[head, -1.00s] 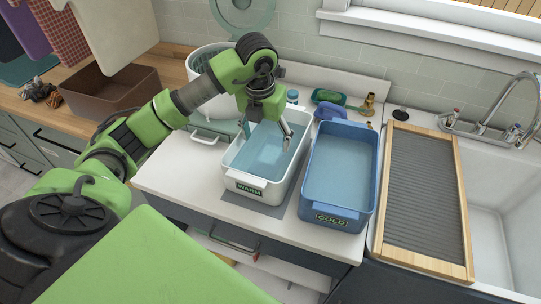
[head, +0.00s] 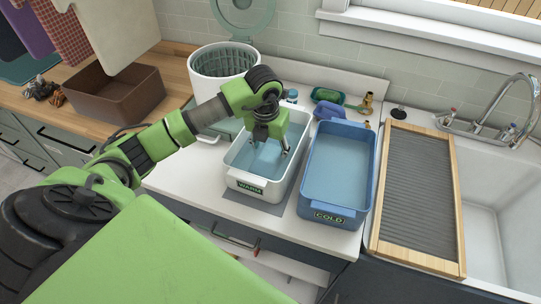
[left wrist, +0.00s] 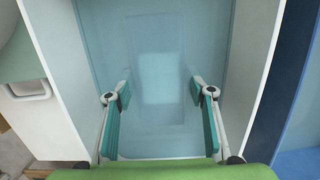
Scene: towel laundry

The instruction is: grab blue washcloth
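My left gripper (head: 267,150) is over the white basin (head: 261,190) labelled WARM, which holds bluish water. In the left wrist view my left gripper (left wrist: 159,98) is open, its two teal-padded fingers wide apart with nothing between them. A faint, paler blue rectangle (left wrist: 163,70) shows in the water ahead of the fingers; I cannot tell if it is a submerged blue washcloth or a reflection. No washcloth is clearly visible in the head view. My right gripper is not in view.
A blue basin (head: 339,170) labelled COLD stands right of the white one. Farther right are a ribbed washboard (head: 417,190) and the sink (head: 490,225). A white round tub (head: 222,65) stands behind; a brown bin (head: 113,95) sits on the wooden counter, left.

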